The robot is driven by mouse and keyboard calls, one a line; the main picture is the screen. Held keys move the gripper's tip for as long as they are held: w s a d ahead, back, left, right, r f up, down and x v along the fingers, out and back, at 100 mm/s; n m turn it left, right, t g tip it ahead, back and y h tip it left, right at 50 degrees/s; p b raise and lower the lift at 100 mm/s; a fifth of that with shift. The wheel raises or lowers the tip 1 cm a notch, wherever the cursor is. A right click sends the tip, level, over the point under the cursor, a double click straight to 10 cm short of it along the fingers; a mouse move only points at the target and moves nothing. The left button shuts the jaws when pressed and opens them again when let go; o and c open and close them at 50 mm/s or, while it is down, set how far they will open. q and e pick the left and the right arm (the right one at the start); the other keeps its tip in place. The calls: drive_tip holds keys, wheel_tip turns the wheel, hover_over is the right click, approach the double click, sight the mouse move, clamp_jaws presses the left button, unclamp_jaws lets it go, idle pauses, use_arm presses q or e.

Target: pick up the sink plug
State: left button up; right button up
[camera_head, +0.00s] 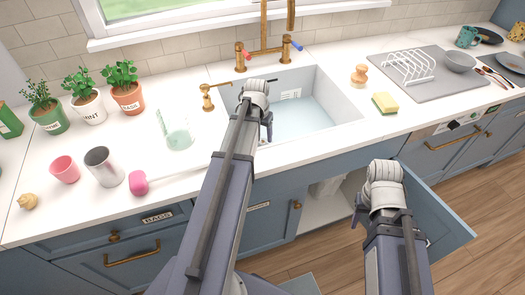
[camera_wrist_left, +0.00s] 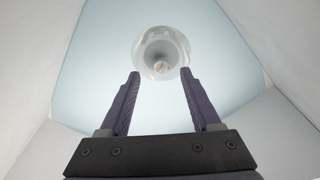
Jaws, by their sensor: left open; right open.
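In the left wrist view a round, clear-rimmed thing (camera_wrist_left: 161,52) with a grey middle and a small copper-coloured centre lies on the sink's pale floor; it looks like the sink plug or a clear vessel, and I cannot tell which. My left gripper (camera_head: 267,128) is over the left part of the white sink (camera_head: 318,112). In the left wrist view its two fingers (camera_wrist_left: 163,98) are apart, with nothing between them, and the round thing shows beyond their tips. My left arm hides that part of the sink in the head view. My right gripper (camera_head: 362,208) is open in front of the counter, partly hidden by its wrist.
A brass tap (camera_head: 264,50) stands behind the sink. A cupboard door (camera_head: 440,215) stands open below.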

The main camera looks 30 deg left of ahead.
sight(262, 142)
use_arm(q)
drive_tip(key=shift+w+a+f+b, duration=0.1)
drive_tip(key=shift+w+f+b, duration=0.1)
drive_tip(key=shift+f+b, duration=0.7)
drive_tip(key=shift+w+f+b, duration=0.2)
drive_tip(key=shift+f+b, duration=0.65)
drive_tip(key=shift+f, duration=0.15)
drive_tip(key=shift+w+a+f+b, duration=0.1)
drive_tip(key=shift+w+f+b, duration=0.1)
drive_tip(key=shift+f+b, duration=0.7)
drive_tip(key=shift+r, duration=0.1)
clamp_jaws()
